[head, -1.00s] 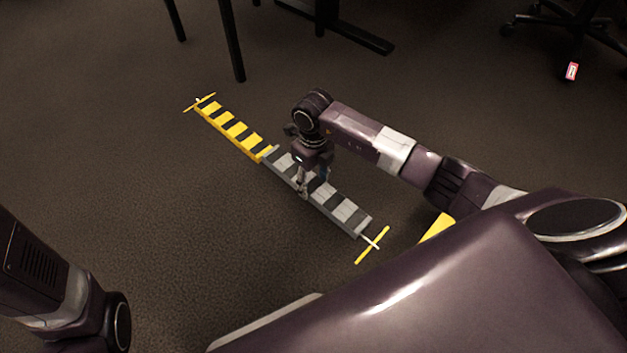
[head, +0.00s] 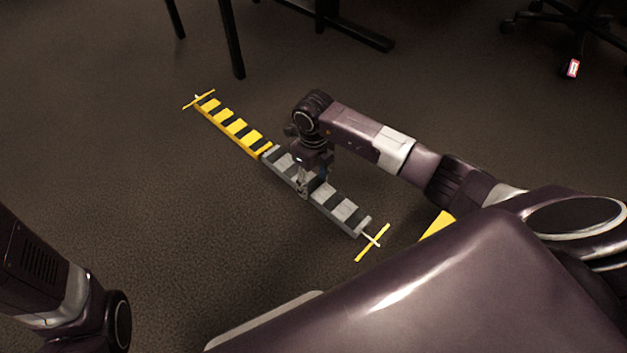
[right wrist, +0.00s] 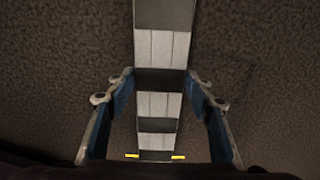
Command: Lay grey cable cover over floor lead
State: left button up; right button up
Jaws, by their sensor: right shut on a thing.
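The grey cable cover (head: 345,211), striped light and dark grey, lies along the floor lead's line, end to end with a yellow-and-black cover (head: 231,127). A short pale piece of the lead (head: 371,238) shows between the grey cover's near end and a yellow tape mark (head: 373,243). The rest of the lead is hidden. My right gripper (head: 303,191) is shut on the grey cover near its middle. In the right wrist view its blue-padded fingers (right wrist: 160,125) stand either side of the grey cover (right wrist: 162,48). Only part of my left arm shows; its gripper is out of view.
A second yellow tape mark (head: 199,98) crosses the far end of the yellow-and-black cover. Dark table legs (head: 232,40) and a chair base (head: 560,25) stand at the back. A yellow object (head: 438,226) is partly hidden by my body. The floor left of the covers is clear.

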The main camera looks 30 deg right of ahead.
jog(key=shift+f+b, duration=0.45)
jog(key=shift+f, duration=0.35)
jog(key=o, duration=1.5)
jog(key=shift+o, duration=0.2)
notch_tip(320, 180, up, 12)
